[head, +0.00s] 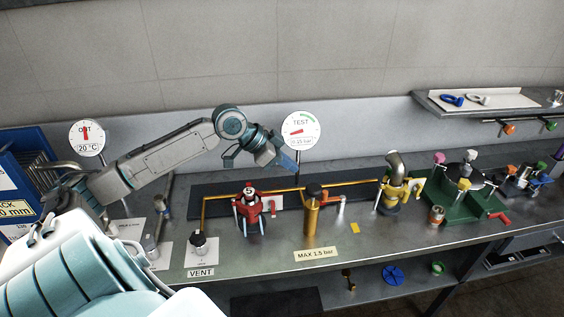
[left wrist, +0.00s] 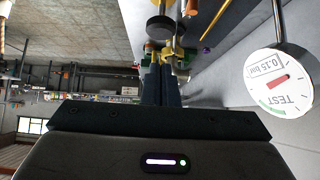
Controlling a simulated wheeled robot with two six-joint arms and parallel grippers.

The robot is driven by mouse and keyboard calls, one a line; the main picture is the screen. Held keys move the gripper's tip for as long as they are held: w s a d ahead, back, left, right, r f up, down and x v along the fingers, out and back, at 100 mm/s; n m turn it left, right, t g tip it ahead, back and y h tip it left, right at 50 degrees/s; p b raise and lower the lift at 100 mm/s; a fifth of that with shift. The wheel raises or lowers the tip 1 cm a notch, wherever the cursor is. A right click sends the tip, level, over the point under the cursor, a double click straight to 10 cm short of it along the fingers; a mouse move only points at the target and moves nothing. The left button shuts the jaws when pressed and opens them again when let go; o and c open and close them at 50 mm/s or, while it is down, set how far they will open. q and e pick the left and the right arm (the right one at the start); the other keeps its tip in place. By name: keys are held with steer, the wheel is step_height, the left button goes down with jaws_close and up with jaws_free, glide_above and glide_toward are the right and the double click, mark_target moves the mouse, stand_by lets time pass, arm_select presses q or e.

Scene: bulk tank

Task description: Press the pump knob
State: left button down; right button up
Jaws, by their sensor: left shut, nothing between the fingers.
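The pump is an upright brass cylinder (head: 310,218) with a dark round knob (head: 313,190) on top, standing on the bench behind the "MAX 1.5 bar" label. My left gripper (head: 291,167) reaches in from the left, above and a little behind and left of the knob. It looks apart from the knob, and its fingers are shut with nothing between them. In the left wrist view, the shut fingers (left wrist: 161,82) point at a dark round part (left wrist: 160,26), probably the knob, with yellow and green fittings around it. My right gripper is not in view.
The TEST gauge (head: 301,130) stands close behind my left gripper. A red valve (head: 249,207) is left of the pump, a yellow fitting (head: 392,195) right of it. A VENT knob (head: 199,242) stands at front left. A green-based manifold (head: 460,200) and wall shelf (head: 480,104) are at right.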

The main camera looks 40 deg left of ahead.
arm_select(q)
steer(key=shift+b+v, duration=0.5)
steer(key=shift+v, duration=0.6)
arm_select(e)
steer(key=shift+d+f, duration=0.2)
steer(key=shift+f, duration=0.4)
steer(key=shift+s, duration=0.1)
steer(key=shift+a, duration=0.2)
